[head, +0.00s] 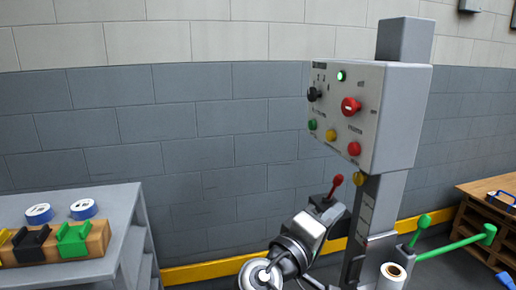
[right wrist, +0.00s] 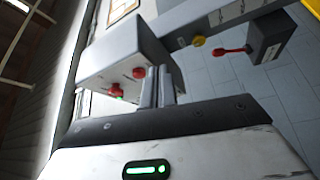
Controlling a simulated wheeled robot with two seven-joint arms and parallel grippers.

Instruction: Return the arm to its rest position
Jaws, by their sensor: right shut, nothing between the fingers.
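My right arm comes up from the bottom of the head view, and its gripper (head: 308,229) is low in front of the control post, close to a red-knobbed lever (head: 335,186). In the right wrist view the two fingers of my right gripper (right wrist: 157,92) are together, with nothing between them. The grey control box (right wrist: 125,55) stands beyond the fingertips there; whether they touch it I cannot tell. The red lever (right wrist: 234,50) is off to the right in that view, apart from the fingers. My left gripper is not in view.
The control box (head: 372,100) carries several buttons and a lit green lamp (head: 341,76). Green handles (head: 455,243) stick out at right, near a wooden pallet (head: 485,215). A grey table (head: 125,225) at left bears blue tape rolls and coloured clips. Open wall lies between.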

